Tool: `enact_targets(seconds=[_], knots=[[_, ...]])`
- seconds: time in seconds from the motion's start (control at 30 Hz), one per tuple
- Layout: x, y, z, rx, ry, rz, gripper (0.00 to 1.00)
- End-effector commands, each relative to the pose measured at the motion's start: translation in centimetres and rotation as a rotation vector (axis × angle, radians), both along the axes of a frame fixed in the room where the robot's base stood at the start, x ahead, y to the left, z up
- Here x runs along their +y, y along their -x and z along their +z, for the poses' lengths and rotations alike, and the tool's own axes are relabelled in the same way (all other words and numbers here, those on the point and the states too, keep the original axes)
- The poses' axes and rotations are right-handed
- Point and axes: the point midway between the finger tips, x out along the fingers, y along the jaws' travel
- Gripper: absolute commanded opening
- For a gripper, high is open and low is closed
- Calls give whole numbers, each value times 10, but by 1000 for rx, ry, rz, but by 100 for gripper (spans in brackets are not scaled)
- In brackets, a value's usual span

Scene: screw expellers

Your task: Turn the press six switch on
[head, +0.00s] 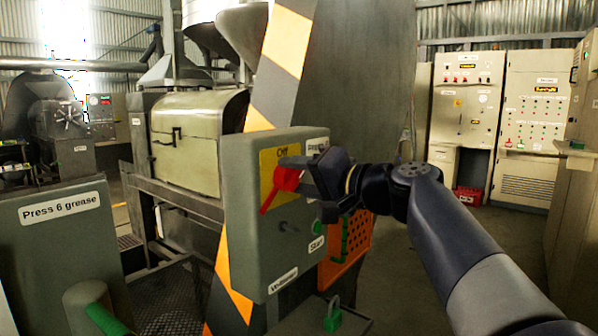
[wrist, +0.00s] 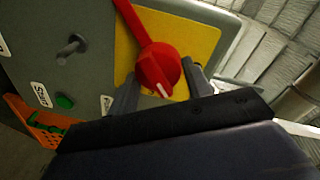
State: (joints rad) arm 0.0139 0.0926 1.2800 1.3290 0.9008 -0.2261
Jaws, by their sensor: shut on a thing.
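The press six switch is a red rotary knob with a long red handle (head: 272,195) on a yellow plate (head: 267,166) on the front of a grey-green box (head: 247,240). The handle slants down and left in the head view. An "Off" label shows above the knob; other position labels are not readable. My gripper (head: 300,174) reaches in from the right and is shut on the knob. In the wrist view its two fingers (wrist: 163,86) stand on either side of the red knob (wrist: 157,66), which carries a white mark. My gripper partly covers the box's upper label.
Below the switch are a grey peg (head: 289,227) and a green start button (head: 317,227). An orange perforated holder (head: 346,250) hangs at the box's right side. A green padlock (head: 333,318) is below. A "Press 6 grease" cabinet (head: 60,250) stands left. Open floor lies behind my arm.

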Motion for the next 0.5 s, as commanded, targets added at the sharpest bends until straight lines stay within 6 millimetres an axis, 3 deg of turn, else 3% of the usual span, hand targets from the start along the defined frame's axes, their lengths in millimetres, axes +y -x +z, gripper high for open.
enact_targets(seconds=[0.5], knots=[[-2, -2, 0, 372, -288, -1, 25]])
